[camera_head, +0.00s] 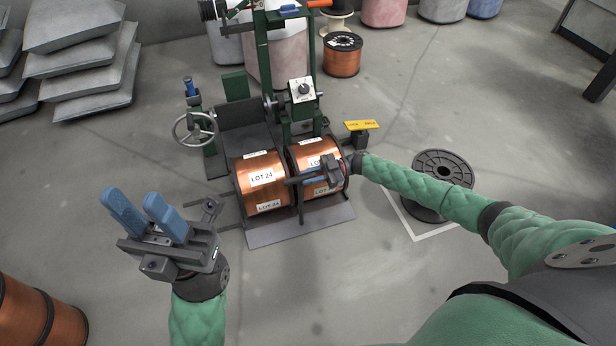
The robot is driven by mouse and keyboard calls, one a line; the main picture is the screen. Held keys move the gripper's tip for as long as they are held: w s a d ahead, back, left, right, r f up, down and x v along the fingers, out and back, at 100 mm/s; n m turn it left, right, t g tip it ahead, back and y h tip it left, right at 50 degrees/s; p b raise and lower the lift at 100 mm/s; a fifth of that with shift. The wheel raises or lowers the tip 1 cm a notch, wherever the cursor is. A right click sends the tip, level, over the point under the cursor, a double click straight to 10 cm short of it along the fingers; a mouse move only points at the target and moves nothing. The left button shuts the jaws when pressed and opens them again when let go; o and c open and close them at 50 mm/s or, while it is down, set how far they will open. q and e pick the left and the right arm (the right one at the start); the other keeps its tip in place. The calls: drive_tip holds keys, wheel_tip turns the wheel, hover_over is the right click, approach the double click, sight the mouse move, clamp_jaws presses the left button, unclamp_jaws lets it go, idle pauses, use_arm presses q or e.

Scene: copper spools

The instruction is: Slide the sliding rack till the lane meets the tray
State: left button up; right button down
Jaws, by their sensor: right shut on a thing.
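The sliding rack (300,201) is a dark frame at the front of a green machine. Two copper spools lie side by side in it, a left spool (257,175) labelled LOT 24 and a right spool (308,152). A flat grey plate (322,224) lies under them; I cannot tell whether it is the tray. My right gripper (312,178) is shut on a dark bar of the rack, in front of the right spool, and hides part of it. My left gripper (132,195) is open and empty, left of the rack, its blue fingers apart.
A handwheel (194,129) is on the machine's left side, and a yellow sign (361,125) stands to its right. A black reel (443,179) lies on the floor beside my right arm. Grey sacks (85,65) are stacked at upper left. The floor in front is clear.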

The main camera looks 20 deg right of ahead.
drive_tip(key=c, duration=1.3)
unclamp_jaws()
drive_tip(key=shift+d, duration=0.25)
drive_tip(key=shift+o, duration=0.2)
drive_tip(key=shift+d, duration=0.1)
drive_tip(key=d+p, duration=0.1)
drive_tip(key=d, duration=0.6)
drive_tip(key=shift+d, duration=0.35)
drive_tip(key=shift+f, duration=0.1)
